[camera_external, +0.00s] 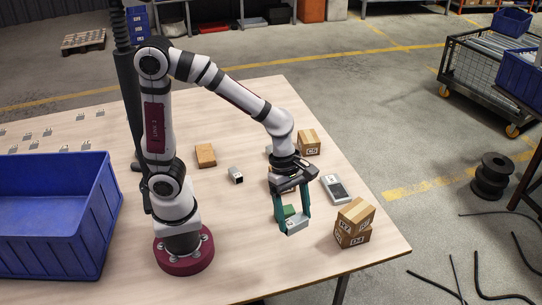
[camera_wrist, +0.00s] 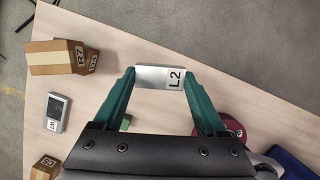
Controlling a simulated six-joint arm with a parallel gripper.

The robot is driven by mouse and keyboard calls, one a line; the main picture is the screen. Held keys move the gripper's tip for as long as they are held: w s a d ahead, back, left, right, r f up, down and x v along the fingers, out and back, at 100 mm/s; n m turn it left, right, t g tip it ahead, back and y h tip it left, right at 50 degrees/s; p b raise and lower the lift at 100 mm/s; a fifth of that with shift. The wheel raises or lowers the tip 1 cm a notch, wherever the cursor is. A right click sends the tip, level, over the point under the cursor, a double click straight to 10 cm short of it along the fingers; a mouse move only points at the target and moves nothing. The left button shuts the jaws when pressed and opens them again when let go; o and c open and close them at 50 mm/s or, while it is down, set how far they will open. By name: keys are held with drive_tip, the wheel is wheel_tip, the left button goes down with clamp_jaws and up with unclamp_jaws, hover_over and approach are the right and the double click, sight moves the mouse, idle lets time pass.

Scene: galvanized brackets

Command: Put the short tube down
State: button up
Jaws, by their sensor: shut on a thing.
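The short tube, a silver-grey piece with a white label reading L2, is held between my fingertips in the wrist view (camera_wrist: 155,77). It also shows as a pale block low between the green fingers in the external view (camera_external: 296,225). My gripper (camera_external: 292,228) is shut on it, one finger at each end, near the front right of the table; the fingertips also show in the wrist view (camera_wrist: 160,76). The piece looks level and close to the table top. I cannot tell whether it touches. A small green thing (camera_external: 289,211) is just behind it, partly hidden.
Stacked cardboard boxes (camera_external: 354,222) stand to the right, with a grey device (camera_external: 337,189) behind them. A metal piece with a dark open end (camera_external: 236,176), a brown box (camera_external: 206,155) and another carton (camera_external: 309,142) lie farther back. A blue bin (camera_external: 60,225) is at left.

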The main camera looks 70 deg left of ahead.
drive_tip(key=w+a+n+t, duration=0.1)
drive_tip(key=w+a+n, duration=0.5)
drive_tip(key=w, duration=0.7)
drive_tip(key=n+t+y, duration=0.1)
drive_tip(key=n+y, duration=0.1)
drive_tip(key=n, duration=0.2)
hover_over(342, 193)
drive_tip(key=s, duration=0.2)
drive_tip(key=f, duration=1.6)
drive_tip(key=shift+w+a, duration=0.3)
drive_tip(key=shift+w, duration=0.1)
